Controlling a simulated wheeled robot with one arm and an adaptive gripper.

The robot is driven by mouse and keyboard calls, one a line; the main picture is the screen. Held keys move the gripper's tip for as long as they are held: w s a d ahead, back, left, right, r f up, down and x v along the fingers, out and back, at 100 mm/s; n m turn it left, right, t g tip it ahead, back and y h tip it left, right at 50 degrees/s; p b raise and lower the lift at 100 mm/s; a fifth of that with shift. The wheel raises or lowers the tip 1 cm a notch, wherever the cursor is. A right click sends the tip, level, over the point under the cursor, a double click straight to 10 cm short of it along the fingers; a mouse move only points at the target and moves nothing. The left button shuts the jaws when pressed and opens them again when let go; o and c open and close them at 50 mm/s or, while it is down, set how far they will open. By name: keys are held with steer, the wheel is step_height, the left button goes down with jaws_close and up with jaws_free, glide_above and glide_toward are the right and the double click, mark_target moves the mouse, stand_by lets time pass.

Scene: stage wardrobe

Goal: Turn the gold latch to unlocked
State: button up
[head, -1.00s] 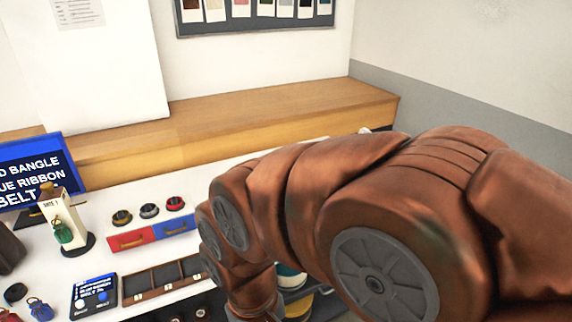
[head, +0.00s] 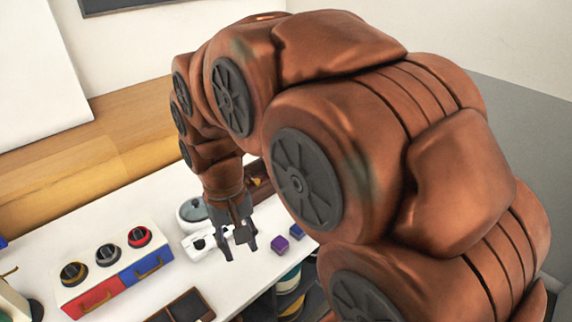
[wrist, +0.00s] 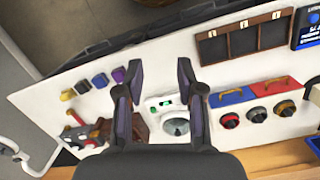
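A round black knob with a gold-coloured ring (head: 73,273) sits on top of a box with red and blue drawers; it is the likely gold latch. It also appears at the right in the wrist view (wrist: 285,108). Its pointer setting is too small to read. My gripper (head: 238,248) is open, pointing down and empty over the white table, to the right of the drawer box and apart from the knob. In the wrist view, its fingers (wrist: 160,78) are spread, with nothing between them.
A grey-ringed knob (head: 107,254) and a red-ringed knob (head: 139,237) stand beside the gold one. A white device (head: 198,246) and round pot (head: 192,209) are near my gripper. Small purple (head: 280,243) cubes lie right. A dark compartment tray (wrist: 246,38) sits near the table edge.

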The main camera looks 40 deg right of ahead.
steer(key=w+d+m, duration=0.7)
steer(key=w+d, duration=1)
steer(key=w, duration=0.3)
steer(key=w+d+f+m, duration=0.2)
steer(key=d+f, duration=0.1)
steer(key=d, duration=0.4)
steer(key=w+d+f+m+t, duration=0.1)
steer(key=w+d+f+m, duration=0.2)
steer(key=d, duration=0.5)
steer(key=w+d+f+m+p, duration=0.1)
steer(key=w+d+f+m, duration=0.1)
steer(key=d+f, duration=0.3)
steer(key=shift+w+d+f, duration=0.15)
steer(key=shift+w+d, duration=0.05)
steer(key=shift+d, duration=0.4)
steer(key=shift+w+d+f, duration=0.1)
steer(key=shift+w+d, duration=0.05)
steer(key=shift+d, duration=0.45)
steer(key=shift+d+f+m, duration=0.15)
steer(key=shift+d+m, duration=0.15)
steer(key=shift+d, duration=0.05)
steer(key=shift+d+f, duration=0.15)
steer(key=shift+f, duration=0.15)
step_height(320, 180, down, 7)
steer(key=p, duration=0.2)
steer(key=shift+f+p, duration=0.2)
steer(key=shift+p, duration=0.1)
